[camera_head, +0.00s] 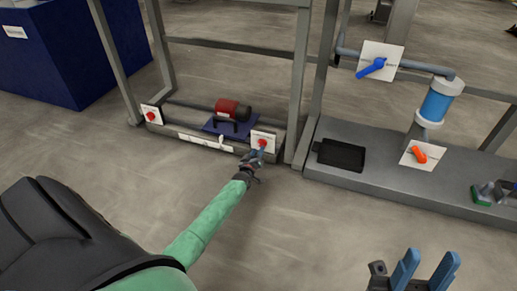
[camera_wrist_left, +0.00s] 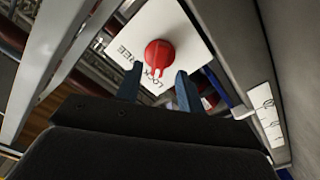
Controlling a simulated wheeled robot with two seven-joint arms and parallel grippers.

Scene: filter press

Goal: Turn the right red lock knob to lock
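The right red lock knob (camera_head: 262,142) sits on a white plate (camera_head: 268,133) at the right end of the low frame. In the left wrist view the knob (camera_wrist_left: 160,54) is round with a short pointer toward the lower edge of its plate (camera_wrist_left: 190,30), near the LOCK lettering; FREE is beside it to the left. My left gripper (camera_head: 257,156) is at this knob. Its two blue fingers are apart, with the knob just beyond and between the tips (camera_wrist_left: 159,78); I cannot tell whether they touch it. My right gripper (camera_head: 426,268) is open and empty at the bottom right.
Another red knob (camera_head: 151,116) is at the frame's left end. A red motor (camera_head: 233,109) sits behind the low rail. To the right are a black tray (camera_head: 341,155), an orange-handled valve (camera_head: 418,154) and a blue-handled valve (camera_head: 371,69). The floor in front is clear.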

